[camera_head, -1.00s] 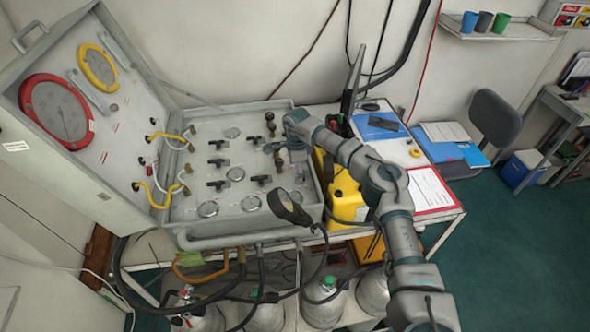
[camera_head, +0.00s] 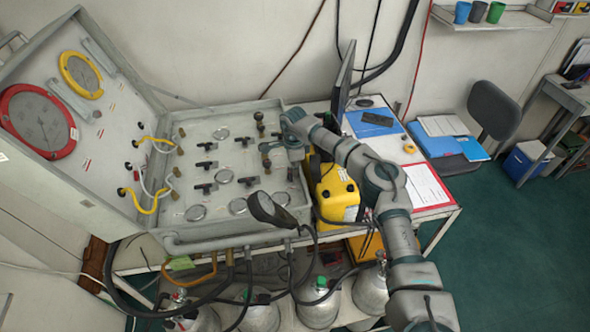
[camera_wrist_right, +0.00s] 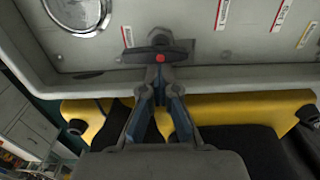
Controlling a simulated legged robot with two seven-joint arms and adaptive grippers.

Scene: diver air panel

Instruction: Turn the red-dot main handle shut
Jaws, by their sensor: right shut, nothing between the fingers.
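The red-dot main handle (camera_wrist_right: 158,54) is a dark crossbar with a red dot at its middle, on the grey panel face near the panel's edge. In the right wrist view the bar lies roughly level across the picture. My right gripper (camera_wrist_right: 160,74) is shut and empty, its fingertips together right at the red dot; I cannot tell whether they touch it. In the head view my right gripper (camera_head: 270,149) is over the right side of the open air panel (camera_head: 233,157), and I cannot pick out the red dot there. My left gripper is not in view.
A yellow case (camera_head: 334,192) stands right beside the panel, under my right arm. Several dark valve handles and round gauges fill the panel face. A black lamp-like head (camera_head: 268,209) rises in front of its near edge. Gas cylinders (camera_head: 320,308) stand below.

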